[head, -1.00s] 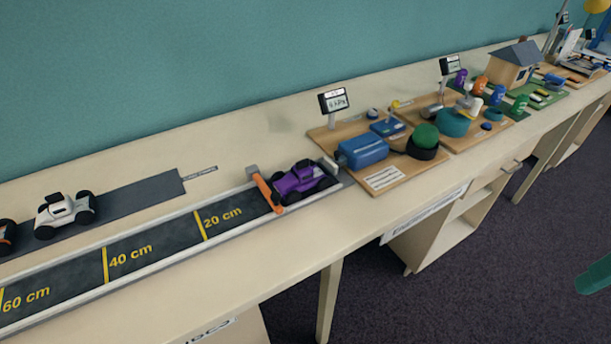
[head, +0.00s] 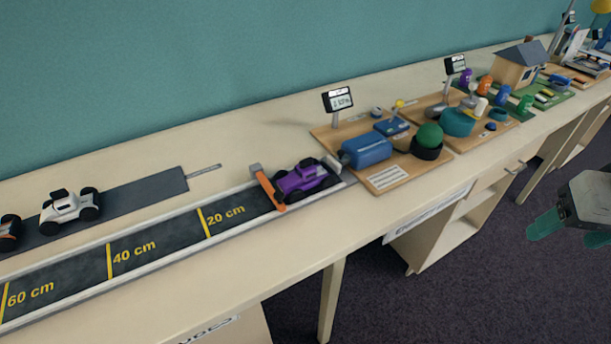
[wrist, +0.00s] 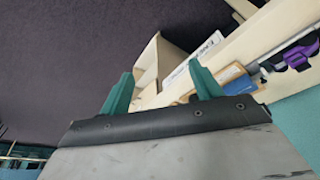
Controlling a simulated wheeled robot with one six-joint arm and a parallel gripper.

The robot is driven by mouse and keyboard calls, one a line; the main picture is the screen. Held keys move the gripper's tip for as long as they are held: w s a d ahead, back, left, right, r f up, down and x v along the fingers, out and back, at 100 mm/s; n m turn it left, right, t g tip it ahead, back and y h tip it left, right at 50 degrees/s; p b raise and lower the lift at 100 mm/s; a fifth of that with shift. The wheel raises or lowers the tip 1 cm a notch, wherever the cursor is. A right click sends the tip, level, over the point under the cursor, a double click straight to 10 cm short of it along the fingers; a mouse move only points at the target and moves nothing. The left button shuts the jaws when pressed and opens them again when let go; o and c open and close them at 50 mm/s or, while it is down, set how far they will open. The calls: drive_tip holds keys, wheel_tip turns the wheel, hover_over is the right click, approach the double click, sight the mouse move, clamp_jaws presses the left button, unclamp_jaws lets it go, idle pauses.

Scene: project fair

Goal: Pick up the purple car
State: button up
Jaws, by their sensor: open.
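The purple car (head: 303,180) has black wheels and stands at the right end of the dark track (head: 140,247). An orange bar (head: 268,189) crosses the track just left of it. The car also shows in the wrist view (wrist: 300,58), near the right edge. My gripper (head: 566,230) is at the right of the head view, over the dark floor and well apart from the car. Its green fingers also show in the wrist view (wrist: 165,88), spread apart with nothing between them.
A white car (head: 70,206) stands on a grey strip behind the track; an orange car (head: 8,234) is cut off at the left edge. A wooden board (head: 388,178) with a blue cylinder stands right of the purple car. The table front (head: 290,268) is bare.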

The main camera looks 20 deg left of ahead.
drive_tip(key=w+a+f+n+t+y, duration=0.1)
drive_tip(key=w+a+f+n+t, duration=0.15)
drive_tip(key=w+a, duration=0.55)
drive_tip(key=n+t+y, duration=0.4)
drive_tip(key=n+y, duration=0.2)
drive_tip(key=y, duration=0.4)
approach(307, 167)
drive_tip(key=x, duration=0.2)
drive_tip(key=shift+w+a+r+g, duration=0.1)
drive_tip(key=shift+w+a+g, duration=0.15)
drive_tip(key=shift+w+a, duration=0.2)
drive_tip(key=shift+a, duration=0.2)
drive_tip(key=x, duration=0.7)
drive_tip(key=shift+w, duration=0.15)
drive_tip(key=shift+d, duration=0.1)
drive_tip(key=shift+c, duration=0.3)
